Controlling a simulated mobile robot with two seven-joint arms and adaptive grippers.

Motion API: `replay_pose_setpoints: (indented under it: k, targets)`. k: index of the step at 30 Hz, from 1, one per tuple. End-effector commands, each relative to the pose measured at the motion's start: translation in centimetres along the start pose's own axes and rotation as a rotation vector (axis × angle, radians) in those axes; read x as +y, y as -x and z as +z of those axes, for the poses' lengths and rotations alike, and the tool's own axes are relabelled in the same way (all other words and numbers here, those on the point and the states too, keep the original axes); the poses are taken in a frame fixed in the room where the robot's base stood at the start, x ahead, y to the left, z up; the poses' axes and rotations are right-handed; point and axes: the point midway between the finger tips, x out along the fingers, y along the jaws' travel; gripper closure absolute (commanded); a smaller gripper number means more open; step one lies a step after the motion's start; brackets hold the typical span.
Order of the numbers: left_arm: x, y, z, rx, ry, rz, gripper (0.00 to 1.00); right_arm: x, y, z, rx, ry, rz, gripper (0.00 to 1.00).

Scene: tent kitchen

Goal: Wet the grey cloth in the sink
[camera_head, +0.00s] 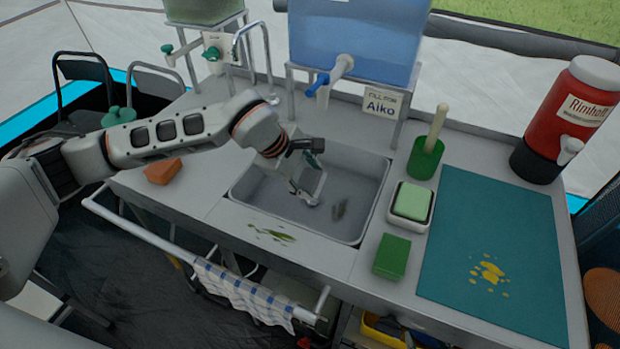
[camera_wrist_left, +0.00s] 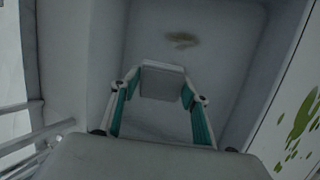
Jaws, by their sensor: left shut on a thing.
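The sink (camera_head: 262,195) is a grey basin set in the counter. My left gripper (camera_head: 308,194) reaches down inside it, left of the middle. In the left wrist view its teal-sided fingers (camera_wrist_left: 162,84) are shut on a small flat grey piece, which I take to be the grey cloth (camera_wrist_left: 162,80). In the head view the cloth is hard to tell from the fingertips. A brownish smear lies on the basin floor (camera_head: 338,210), right of the gripper. No water stream shows. My right gripper is not in view.
A blue water tank with a white, blue-handled spigot (camera_head: 341,66) stands behind the sink, labelled Aiko. A green sponge (camera_head: 411,201), green block (camera_head: 392,257) and brush holder (camera_head: 425,158) stand to the right. An orange sponge (camera_head: 162,171) lies left. Green stains (camera_head: 271,233) mark the front edge.

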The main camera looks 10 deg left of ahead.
Motion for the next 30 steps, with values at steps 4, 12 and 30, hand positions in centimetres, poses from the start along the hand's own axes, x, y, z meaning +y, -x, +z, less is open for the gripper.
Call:
replay_pose_setpoints:
  k: [4, 12, 30]
  targets:
    - [0.1, 0.3, 0.1, 0.000, 0.000, 0.001, 0.72, 0.0, 0.1, -0.3, 0.003, 0.000, 0.000, 0.60]
    - [1.0, 2.0, 0.5, 0.001, -0.001, 0.004, 0.72, 0.4, 0.6, -1.9, 0.017, 0.003, 0.004, 0.60]
    - [2.8, 5.7, 1.4, 0.001, -0.001, 0.002, 0.72, 1.0, 2.0, -5.0, 0.037, 0.007, 0.009, 0.60]
